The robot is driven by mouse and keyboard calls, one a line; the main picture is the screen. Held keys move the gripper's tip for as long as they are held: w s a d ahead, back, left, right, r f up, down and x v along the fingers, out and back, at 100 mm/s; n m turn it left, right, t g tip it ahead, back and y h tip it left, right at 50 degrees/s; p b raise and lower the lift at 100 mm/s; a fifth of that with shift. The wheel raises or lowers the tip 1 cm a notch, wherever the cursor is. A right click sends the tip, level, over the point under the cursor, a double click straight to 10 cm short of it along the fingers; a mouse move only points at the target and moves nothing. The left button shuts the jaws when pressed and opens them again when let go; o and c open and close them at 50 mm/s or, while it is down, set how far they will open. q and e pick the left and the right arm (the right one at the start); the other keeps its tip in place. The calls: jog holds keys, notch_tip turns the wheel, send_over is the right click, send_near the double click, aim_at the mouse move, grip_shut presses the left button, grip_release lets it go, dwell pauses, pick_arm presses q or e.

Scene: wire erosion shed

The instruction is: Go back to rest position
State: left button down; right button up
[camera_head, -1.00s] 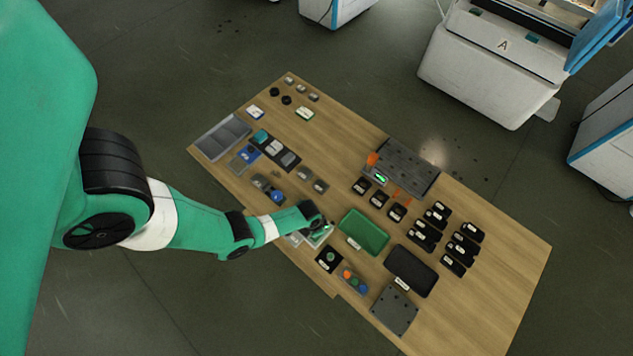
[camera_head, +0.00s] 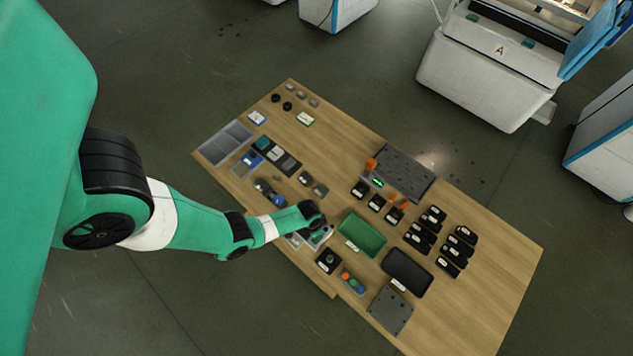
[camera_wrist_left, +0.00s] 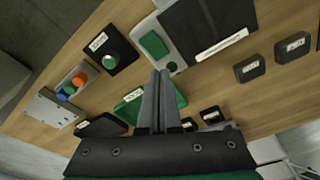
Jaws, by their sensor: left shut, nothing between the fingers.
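My left arm (camera_head: 190,222) reaches in from the left in the head view, and its wrist is over the near edge of the wooden table (camera_head: 470,315). The left gripper shows in the wrist view (camera_wrist_left: 155,88) with its two grey fingers together and nothing between them. It is above the table and apart from the objects there. In the head view the gripper's fingers are mostly hidden by the wrist. My right gripper is in neither view.
A green tray (camera_head: 362,236), a black tray (camera_head: 408,272), several black blocks (camera_head: 458,246) and a dark plate (camera_head: 403,168) lie on the table. A white machine (camera_head: 480,80) stands behind.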

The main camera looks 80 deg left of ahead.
pick_arm(q)
jog(key=shift+r+p, duration=0.55)
jog(key=shift+r, duration=0.35)
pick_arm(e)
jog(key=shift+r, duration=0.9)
